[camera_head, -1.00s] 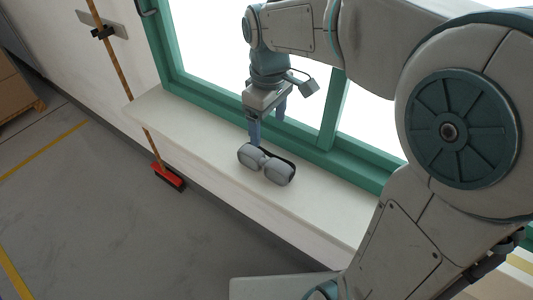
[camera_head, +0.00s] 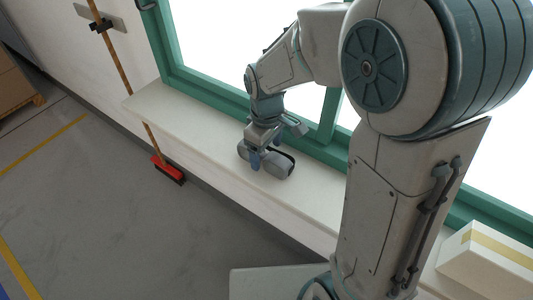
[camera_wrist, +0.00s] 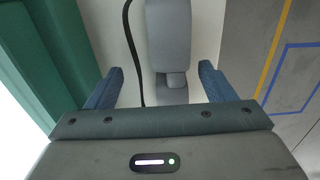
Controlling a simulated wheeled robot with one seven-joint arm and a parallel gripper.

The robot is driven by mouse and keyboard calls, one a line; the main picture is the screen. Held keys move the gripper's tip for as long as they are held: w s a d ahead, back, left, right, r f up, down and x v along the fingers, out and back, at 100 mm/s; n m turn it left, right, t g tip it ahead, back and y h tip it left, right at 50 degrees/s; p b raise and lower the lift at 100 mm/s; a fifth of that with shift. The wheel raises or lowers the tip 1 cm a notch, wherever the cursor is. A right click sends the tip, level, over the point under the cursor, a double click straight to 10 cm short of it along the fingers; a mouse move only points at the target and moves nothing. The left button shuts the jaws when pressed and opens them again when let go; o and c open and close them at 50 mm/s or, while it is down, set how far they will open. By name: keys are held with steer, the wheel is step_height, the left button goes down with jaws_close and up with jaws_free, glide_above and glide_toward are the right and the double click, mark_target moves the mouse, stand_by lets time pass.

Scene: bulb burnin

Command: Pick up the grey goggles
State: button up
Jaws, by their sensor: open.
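The grey goggles (camera_head: 279,165) lie on the pale window sill (camera_head: 207,124), with their dark strap on the window side. My gripper (camera_head: 264,160) is right above them, its fingers reaching down around their middle. In the wrist view the goggles (camera_wrist: 169,45) run up the middle of the picture, between the two blue fingers of my gripper (camera_wrist: 160,88). The fingers are open, with a gap on both sides of the goggles. The gripper body hides the near part of the goggles.
The green window frame (camera_head: 205,92) rises behind the sill. A white box with a yellow band (camera_head: 488,262) is at the right. A broom with a red head (camera_head: 167,168) leans on the wall below the sill's left end. The sill left of the goggles is clear.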

steer(key=c, duration=1.1)
steer(key=shift+r, duration=0.15)
